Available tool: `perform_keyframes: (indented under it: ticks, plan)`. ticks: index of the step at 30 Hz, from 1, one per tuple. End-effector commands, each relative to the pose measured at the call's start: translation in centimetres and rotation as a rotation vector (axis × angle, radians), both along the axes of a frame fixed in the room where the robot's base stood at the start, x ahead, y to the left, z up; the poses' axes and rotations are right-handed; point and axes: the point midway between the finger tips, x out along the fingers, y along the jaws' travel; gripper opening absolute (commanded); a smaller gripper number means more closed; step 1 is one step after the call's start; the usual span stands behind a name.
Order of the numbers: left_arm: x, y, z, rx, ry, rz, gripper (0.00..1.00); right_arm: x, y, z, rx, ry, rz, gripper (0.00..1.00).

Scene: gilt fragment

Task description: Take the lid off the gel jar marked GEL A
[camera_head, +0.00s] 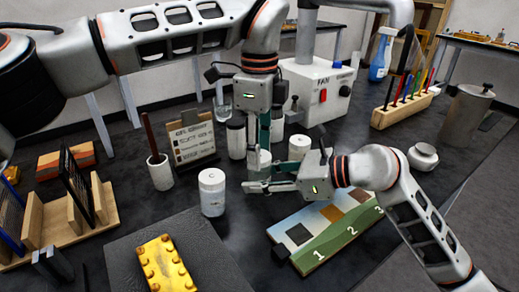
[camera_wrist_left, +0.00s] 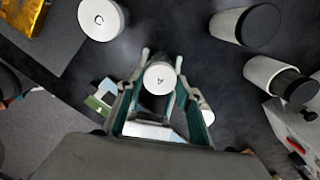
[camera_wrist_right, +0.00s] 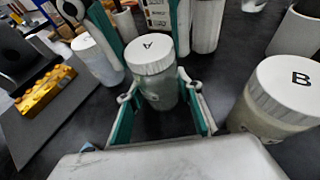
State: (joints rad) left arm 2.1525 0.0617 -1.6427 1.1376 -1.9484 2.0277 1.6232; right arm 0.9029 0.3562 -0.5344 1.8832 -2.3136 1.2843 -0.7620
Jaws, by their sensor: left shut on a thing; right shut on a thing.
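The GEL A jar (camera_wrist_right: 158,92) stands upright, a clear body under a white lid (camera_wrist_right: 148,52) marked A. The lid also shows from above in the left wrist view (camera_wrist_left: 159,78). My left gripper (camera_head: 262,150) reaches down from above and is shut on the lid, its teal fingers on either side. My right gripper (camera_head: 264,182) comes in low from the right and is shut on the jar body. The lid sits on top of the jar, with no clear gap visible. In the head view the grippers hide most of the jar.
Jar C (camera_head: 212,194) stands just left, and jar B (camera_wrist_right: 295,98) stands close on the other side. Dark-lidded jars (camera_head: 237,138) are behind. A numbered tray (camera_head: 335,240) lies in front right, a yellow brick (camera_head: 167,265) front left. A fan box (camera_head: 318,92) is at the back.

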Motion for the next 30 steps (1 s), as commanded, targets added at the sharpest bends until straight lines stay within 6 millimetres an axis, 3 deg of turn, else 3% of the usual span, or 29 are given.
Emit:
perform_keyframes:
  ticks: [30]
  plan:
    - [0.0, 0.0, 2.2, 0.0, 0.0, 0.0, 0.1, 0.0, 0.0, 0.0, -0.001, 0.0, 0.0, 0.0]
